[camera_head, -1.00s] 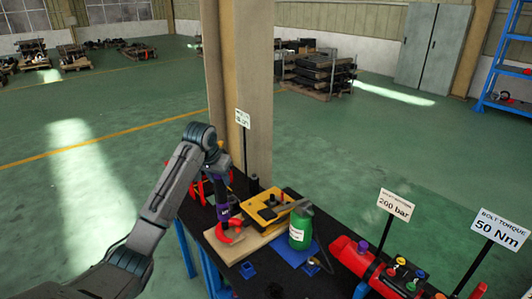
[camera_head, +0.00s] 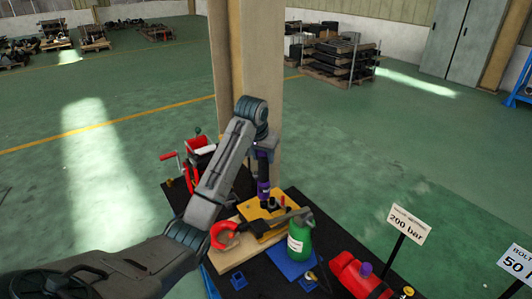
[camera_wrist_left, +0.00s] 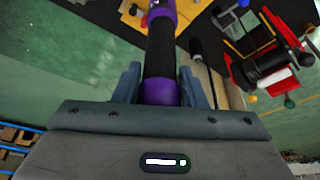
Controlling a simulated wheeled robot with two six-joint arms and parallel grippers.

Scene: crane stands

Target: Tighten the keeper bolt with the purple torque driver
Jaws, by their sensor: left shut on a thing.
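My left gripper (camera_head: 264,150) is shut on the purple torque driver (camera_head: 263,189), which has purple bands and a black grip. The driver points down, its lower end over or on the yellow block (camera_head: 252,212) on the table. I cannot tell whether its tip touches anything. In the left wrist view the driver (camera_wrist_left: 160,90) runs between the two fingers, with a corner of the yellow block (camera_wrist_left: 130,14) beyond. I cannot make out the keeper bolt. My right gripper is not in view.
A green bottle (camera_head: 300,240), a grey bar (camera_head: 290,217) and a red hook-like part (camera_head: 219,240) crowd the block. A red cranked device (camera_head: 196,158) stands behind my arm. Red equipment (camera_head: 352,272) and sign posts (camera_head: 408,226) stand at the right. A pillar (camera_head: 245,60) rises behind the table.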

